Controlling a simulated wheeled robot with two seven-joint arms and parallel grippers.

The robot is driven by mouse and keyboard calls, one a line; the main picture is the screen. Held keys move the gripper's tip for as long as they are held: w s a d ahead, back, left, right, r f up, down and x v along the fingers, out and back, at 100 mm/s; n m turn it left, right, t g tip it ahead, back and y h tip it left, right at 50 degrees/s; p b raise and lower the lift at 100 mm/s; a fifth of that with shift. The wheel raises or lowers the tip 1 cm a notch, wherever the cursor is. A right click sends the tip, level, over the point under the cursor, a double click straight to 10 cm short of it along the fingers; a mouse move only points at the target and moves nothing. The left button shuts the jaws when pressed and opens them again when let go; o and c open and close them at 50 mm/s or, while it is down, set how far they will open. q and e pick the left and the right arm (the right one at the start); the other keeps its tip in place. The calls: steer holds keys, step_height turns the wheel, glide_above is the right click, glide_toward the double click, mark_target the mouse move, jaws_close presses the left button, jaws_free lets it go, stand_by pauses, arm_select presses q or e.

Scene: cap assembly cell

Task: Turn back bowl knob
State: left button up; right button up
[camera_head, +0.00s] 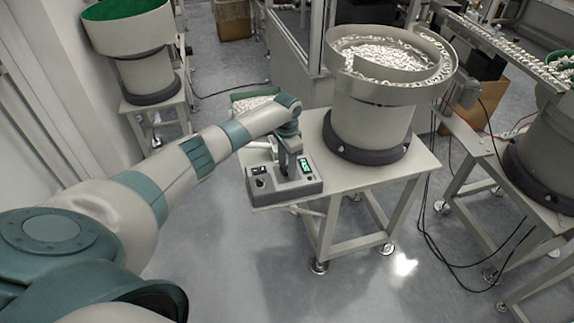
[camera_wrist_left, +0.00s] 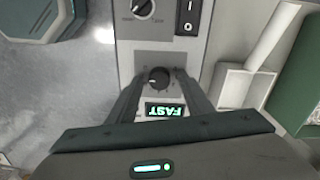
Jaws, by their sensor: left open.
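The control box (camera_head: 305,188) sits at the front left corner of the bowl feeder's table. In the left wrist view, a dark round knob (camera_wrist_left: 159,78) with a white mark is on the box's face (camera_wrist_left: 125,60), beside a lit display reading FAST (camera_wrist_left: 165,111). My left gripper (camera_head: 288,152) is over the box, fingers pointing down. In the left wrist view its open fingers (camera_wrist_left: 159,74) stand on either side of the knob; I cannot tell whether they touch it. In the head view the gripper hides the knob. My right gripper is not in view.
The bowl feeder (camera_head: 370,115), its bowl full of white parts, stands behind the box on the table (camera_head: 400,165). A second knob (camera_wrist_left: 142,8) and a rocker switch (camera_wrist_left: 187,16) are on the same box. A green tray (camera_head: 250,100) of white parts is behind my left wrist.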

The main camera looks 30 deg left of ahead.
arm_select(q)
steer(key=shift+r, duration=0.1)
step_height(320, 180, up, 17)
steer(key=b, duration=0.3)
steer(key=shift+r+b, duration=0.15)
steer(key=shift+b, duration=0.15)
stand_by(0.4)
